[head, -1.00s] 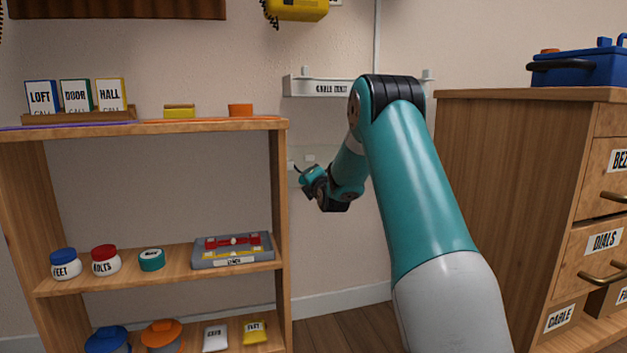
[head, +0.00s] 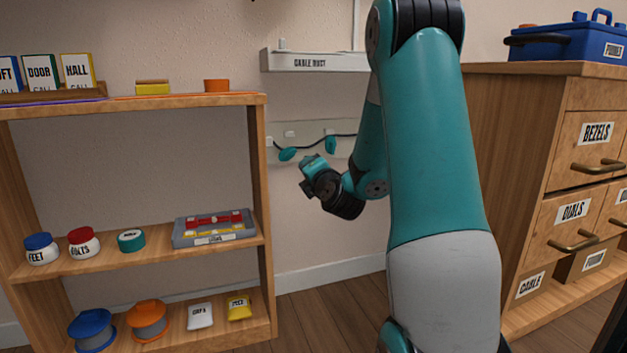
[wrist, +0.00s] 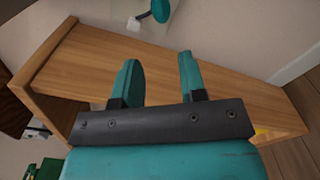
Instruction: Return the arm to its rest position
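My arm rises in the middle right of the head view, teal and grey, bent at the elbow near the top. My gripper (head: 309,172) hangs at its end, between the wooden shelf and the drawer cabinet, in front of the wall. In the wrist view, the two teal fingers (wrist: 160,80) stand apart with a clear gap. Nothing is between them; the wooden side of the shelf (wrist: 190,80) shows behind them.
The shelf (head: 269,190) on the left holds jars, a grey tray (head: 215,240), spools and packets. The drawer cabinet (head: 500,140) with a blue toolbox (head: 565,42) stands at right. A dark cable (head: 305,147) with teal ends hangs on the wall near my gripper, below the cable duct (head: 310,62).

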